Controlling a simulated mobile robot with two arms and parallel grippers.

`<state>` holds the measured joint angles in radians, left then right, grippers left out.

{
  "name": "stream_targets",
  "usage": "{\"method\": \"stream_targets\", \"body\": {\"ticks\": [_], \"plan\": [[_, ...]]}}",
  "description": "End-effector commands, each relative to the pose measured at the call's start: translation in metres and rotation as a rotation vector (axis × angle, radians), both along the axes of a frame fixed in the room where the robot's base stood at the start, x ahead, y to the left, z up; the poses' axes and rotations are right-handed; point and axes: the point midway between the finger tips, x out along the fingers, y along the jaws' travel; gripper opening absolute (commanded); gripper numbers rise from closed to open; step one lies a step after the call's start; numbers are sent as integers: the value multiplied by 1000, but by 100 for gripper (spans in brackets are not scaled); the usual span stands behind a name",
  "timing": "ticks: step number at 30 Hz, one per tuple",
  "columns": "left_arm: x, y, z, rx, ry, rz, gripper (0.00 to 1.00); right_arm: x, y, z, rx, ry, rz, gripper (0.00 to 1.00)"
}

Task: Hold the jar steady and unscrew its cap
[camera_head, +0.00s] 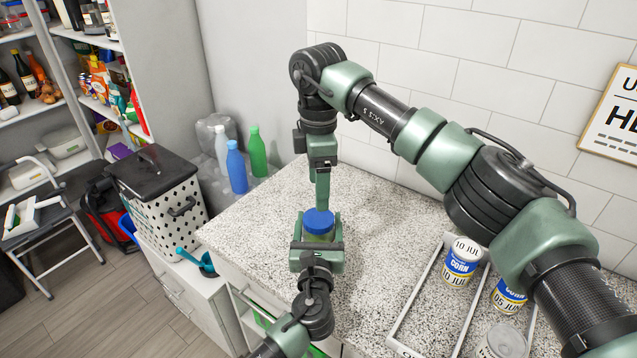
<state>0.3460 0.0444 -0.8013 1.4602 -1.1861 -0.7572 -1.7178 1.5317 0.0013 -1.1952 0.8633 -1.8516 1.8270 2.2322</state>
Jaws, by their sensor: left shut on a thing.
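The jar (319,238) stands on the speckled counter, near its front edge. It has a blue cap (318,221) on top. My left gripper (318,247) comes from below in the picture and is shut on the jar's body, hiding most of it. My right gripper (322,203) points down from above, with its fingers at the far side of the blue cap. I see it edge-on, so I cannot tell whether its fingers are apart or touching the cap.
A white tray (413,292) with several cans, including a corn can (462,262), lies to the right under my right arm. A perforated bin (163,203) and several bottles (237,170) stand at the left. The counter (378,222) between jar and tray is clear.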

Motion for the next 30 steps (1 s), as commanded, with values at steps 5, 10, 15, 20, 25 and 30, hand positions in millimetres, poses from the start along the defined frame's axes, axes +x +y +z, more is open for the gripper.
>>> {"method": "stream_targets", "body": {"ticks": [5, 10, 15, 20, 25, 30], "plan": [[0, 0, -1, 1, 2, 0, 0, 0, 0, 0, 0, 1, -272, 69], [0, 0, -1, 1, 2, 0, 0, 0, 0, -3, 0, 1, -383, 69], [0, 0, -1, 1, 2, 1, 0, -1, 0, -20, 0, 3, -395, 69], [0, 0, -1, 1, 2, 0, 0, -1, 0, -46, 1, 3, -394, 69], [0, 0, -1, 1, 2, 0, 0, 0, 0, -68, 0, 2, -393, 69], [0, 0, -2, 1, 3, 1, 0, 0, 0, -79, 0, 0, -393, 69]]}}
